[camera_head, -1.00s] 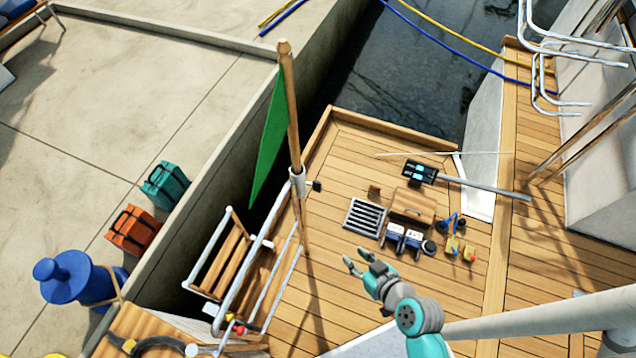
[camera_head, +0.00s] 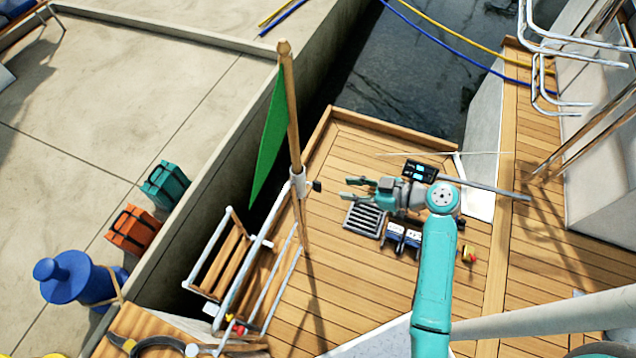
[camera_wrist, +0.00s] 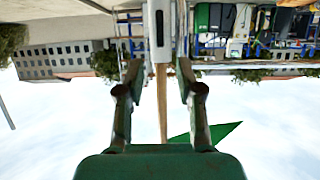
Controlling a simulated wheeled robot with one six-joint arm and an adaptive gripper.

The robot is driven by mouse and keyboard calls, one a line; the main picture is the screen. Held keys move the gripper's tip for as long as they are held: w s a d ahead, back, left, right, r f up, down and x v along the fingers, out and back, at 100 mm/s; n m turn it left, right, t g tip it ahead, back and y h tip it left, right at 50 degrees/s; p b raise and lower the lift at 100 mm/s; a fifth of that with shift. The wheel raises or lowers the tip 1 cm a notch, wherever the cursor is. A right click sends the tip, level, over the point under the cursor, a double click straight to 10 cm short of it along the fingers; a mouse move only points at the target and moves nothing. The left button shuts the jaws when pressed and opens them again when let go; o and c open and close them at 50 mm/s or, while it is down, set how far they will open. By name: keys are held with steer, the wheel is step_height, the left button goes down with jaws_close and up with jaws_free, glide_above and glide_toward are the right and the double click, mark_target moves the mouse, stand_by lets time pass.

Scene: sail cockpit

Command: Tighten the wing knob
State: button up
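The black wing knob (camera_head: 317,186) sticks out from the right side of the white flagpole socket (camera_head: 298,182). A wooden pole (camera_head: 290,110) with a green flag (camera_head: 269,145) stands in the socket. My gripper (camera_head: 349,189) is open and empty, a short way right of the knob and apart from it, pointing left at it. In the wrist view, which is upside down, the open fingers (camera_wrist: 160,72) straddle the line of the pole (camera_wrist: 163,105). The white socket (camera_wrist: 160,48) carries a dark upright shape (camera_wrist: 159,28), probably the knob, at top centre.
A white rail (camera_head: 282,285) with a wooden ladder (camera_head: 226,262) stands below left of the socket. A dark grate (camera_head: 365,219) and several small items lie on the deck (camera_head: 350,290) under my arm. The air between gripper and knob looks clear.

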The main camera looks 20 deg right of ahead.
mark_target(321, 185)
steer(key=x, duration=1)
steer(key=shift+a+f, duration=0.1)
steer(key=shift+f, duration=0.05)
steer(key=shift+c, duration=0.2)
jaws_close()
